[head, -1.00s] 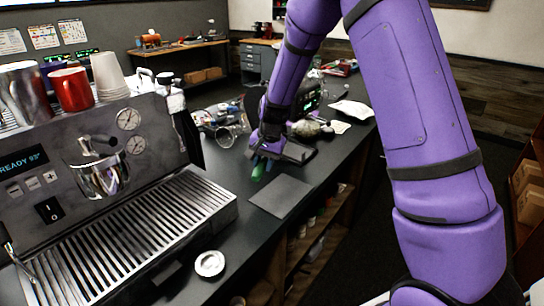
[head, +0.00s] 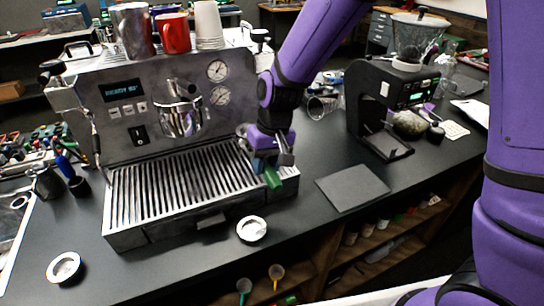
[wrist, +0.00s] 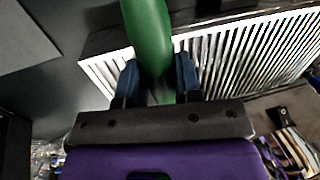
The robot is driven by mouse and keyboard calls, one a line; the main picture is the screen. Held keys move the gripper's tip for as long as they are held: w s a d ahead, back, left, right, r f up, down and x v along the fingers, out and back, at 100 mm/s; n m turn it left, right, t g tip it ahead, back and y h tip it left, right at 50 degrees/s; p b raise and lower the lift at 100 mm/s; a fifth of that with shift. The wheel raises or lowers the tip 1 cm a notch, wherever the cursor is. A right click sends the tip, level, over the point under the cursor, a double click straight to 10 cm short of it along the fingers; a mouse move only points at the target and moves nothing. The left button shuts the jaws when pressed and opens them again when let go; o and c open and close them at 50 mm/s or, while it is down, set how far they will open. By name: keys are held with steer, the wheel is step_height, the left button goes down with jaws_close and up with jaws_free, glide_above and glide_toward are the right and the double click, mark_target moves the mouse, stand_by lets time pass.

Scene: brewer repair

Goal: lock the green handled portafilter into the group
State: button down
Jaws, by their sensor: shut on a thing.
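The green handled portafilter (head: 272,179) is in my gripper (head: 267,160), at the right end of the drip tray in the head view. My gripper is shut on its green handle, which also shows between the blue fingers in the wrist view (wrist: 148,40). The portafilter's metal head shows only in part and its basket cannot be made out. The group (head: 182,118) is on the front of the espresso machine (head: 150,95), up and to the left of my gripper. The portafilter is apart from the group.
The slatted drip tray (head: 170,192) lies below the group. A grey mat (head: 352,186) and a black grinder (head: 385,105) are to the right. Small round dishes (head: 251,229) sit on the counter in front. A steam wand hangs at the machine's left. Cups stand on top.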

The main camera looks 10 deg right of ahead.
steer(key=shift+f, duration=1.85)
steer(key=shift+f, duration=0.55)
steer(key=c, duration=0.7)
jaws_free()
step_height(320, 180, up, 10)
steer(key=d, duration=0.2)
steer(key=s+d+r+m+t, duration=0.1)
steer(key=s+d+r+t, duration=0.3)
steer(key=d+r, duration=0.85)
steer(key=s+d+r+m, duration=0.1)
steer(key=s+d+r, duration=0.1)
steer(key=s+d, duration=0.1)
steer(key=s+d+r+t+h, duration=0.1)
steer(key=s+d+r, duration=0.1)
steer(key=s, duration=0.4)
steer(key=s+d+r+m+t+h, duration=0.1)
steer(key=s+d, duration=0.4)
steer(key=shift+s+r+m, duration=0.2)
steer(key=shift+r+m, duration=0.1)
steer(key=shift+r, duration=0.1)
